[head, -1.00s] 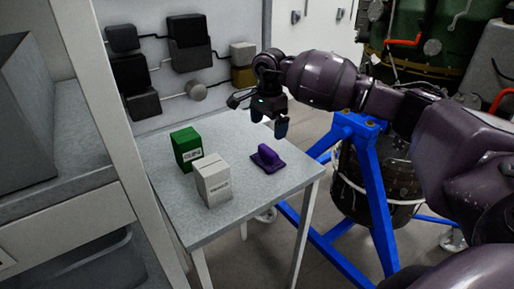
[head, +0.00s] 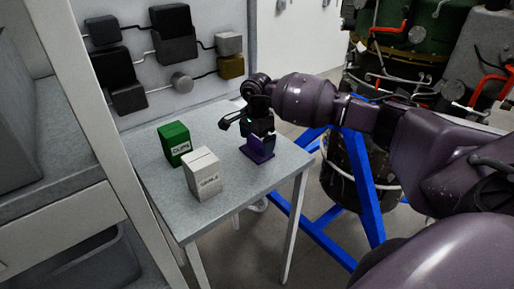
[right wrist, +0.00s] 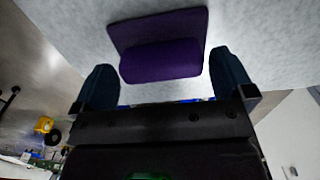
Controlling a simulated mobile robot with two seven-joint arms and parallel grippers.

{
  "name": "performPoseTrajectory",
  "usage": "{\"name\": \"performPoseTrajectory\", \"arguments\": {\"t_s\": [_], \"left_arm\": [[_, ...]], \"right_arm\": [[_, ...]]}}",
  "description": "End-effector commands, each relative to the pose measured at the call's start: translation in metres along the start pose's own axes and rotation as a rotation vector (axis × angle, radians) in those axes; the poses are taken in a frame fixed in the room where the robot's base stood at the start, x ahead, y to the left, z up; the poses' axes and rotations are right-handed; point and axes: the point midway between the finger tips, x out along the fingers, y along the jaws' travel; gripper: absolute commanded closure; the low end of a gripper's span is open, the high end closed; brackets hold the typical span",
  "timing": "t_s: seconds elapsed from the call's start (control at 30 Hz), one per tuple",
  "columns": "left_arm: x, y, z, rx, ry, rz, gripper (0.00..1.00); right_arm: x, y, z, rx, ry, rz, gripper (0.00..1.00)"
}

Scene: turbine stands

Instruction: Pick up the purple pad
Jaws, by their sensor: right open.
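The purple pad (head: 258,154) lies on the small grey table (head: 225,200), near its right side. It has a flat base and a raised grip, which show clearly in the right wrist view (right wrist: 162,60). My right gripper (head: 258,136) is just above the pad in the head view and partly hides it. In the right wrist view my right gripper (right wrist: 168,85) is open, with one finger on each side of the pad's raised grip. I cannot tell whether the fingers touch it. My left gripper is not in view.
A green box (head: 174,144) and a white box (head: 203,174) stand on the table left of the pad. A panel with dark boxes and cables (head: 165,55) is behind the table. A blue stand (head: 362,185) is to the right.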

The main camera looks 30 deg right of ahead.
Motion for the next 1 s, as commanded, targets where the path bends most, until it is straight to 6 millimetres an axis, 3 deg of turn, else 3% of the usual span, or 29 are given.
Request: {"name": "performPoseTrajectory", "arguments": {"t_s": [0.13,0.37,0.63,1.0], "left_arm": [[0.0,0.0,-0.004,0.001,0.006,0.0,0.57],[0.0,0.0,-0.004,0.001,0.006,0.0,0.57],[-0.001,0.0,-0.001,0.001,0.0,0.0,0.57],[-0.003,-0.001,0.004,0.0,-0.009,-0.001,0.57]], "right_arm": [[0.017,0.0,0.001,0.001,-0.001,0.0,0.0],[0.019,-0.001,0.0,0.0,0.0,-0.001,0.0],[0.019,-0.001,0.0,0.0,0.0,-0.001,0.38],[0.01,-0.001,0.0,-0.001,0.001,-0.004,0.4]]}}
